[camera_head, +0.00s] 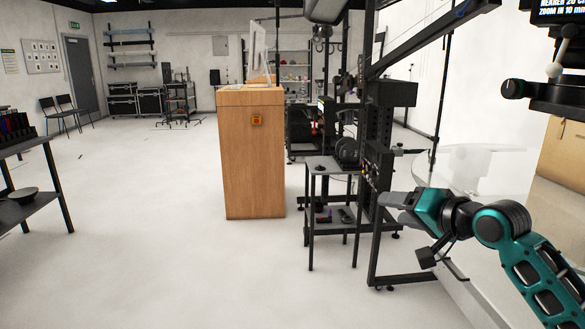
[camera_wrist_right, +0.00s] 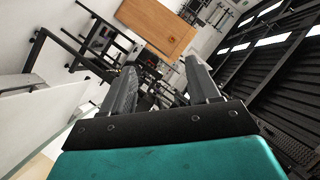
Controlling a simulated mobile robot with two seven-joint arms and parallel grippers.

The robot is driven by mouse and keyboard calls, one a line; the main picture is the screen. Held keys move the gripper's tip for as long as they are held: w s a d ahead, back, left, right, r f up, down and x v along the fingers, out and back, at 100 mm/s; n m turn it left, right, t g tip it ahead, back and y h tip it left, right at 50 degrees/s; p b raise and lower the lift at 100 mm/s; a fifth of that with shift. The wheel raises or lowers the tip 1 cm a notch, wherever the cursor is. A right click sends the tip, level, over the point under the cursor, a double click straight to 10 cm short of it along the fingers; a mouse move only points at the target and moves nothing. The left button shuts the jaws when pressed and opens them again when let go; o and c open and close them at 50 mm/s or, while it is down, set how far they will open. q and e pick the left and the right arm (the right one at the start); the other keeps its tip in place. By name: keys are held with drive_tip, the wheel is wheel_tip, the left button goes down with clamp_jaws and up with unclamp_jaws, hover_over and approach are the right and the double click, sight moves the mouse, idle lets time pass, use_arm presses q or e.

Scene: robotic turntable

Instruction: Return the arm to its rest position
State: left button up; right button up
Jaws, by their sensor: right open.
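My right gripper (camera_head: 397,205) is at the right of the head view, on a teal and black arm that comes in from the lower right corner. It points left, in front of a black metal frame. In the right wrist view the two grey fingers of the right gripper (camera_wrist_right: 163,85) stand apart with nothing between them, so it is open and empty. My left gripper and left arm are not in view.
A black frame (camera_head: 380,160) stands just beyond the right gripper. A small dark side table (camera_head: 325,166) and a wooden cabinet (camera_head: 250,160) stand left of it. A clear round turntable (camera_head: 470,175) is at the right. The floor (camera_head: 140,230) at left centre is free.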

drive_tip(key=s+a+f+n+h, duration=0.15)
drive_tip(key=s+f, duration=0.35)
drive_tip(key=f, duration=0.6)
drive_tip(key=s+a+f+n, duration=0.1)
drive_tip(key=s+a+f, duration=0.1)
drive_tip(key=s+f, duration=0.6)
drive_tip(key=s+f+n+g+h+p, duration=0.1)
drive_tip(key=s+f+n+h, duration=0.2)
drive_tip(key=s+f, duration=1.1)
drive_tip(key=s+n, duration=0.1)
drive_tip(key=s, duration=0.2)
drive_tip(key=shift+s+f+g, duration=0.15)
drive_tip(key=shift+s+g, duration=0.15)
drive_tip(key=shift+g, duration=0.1)
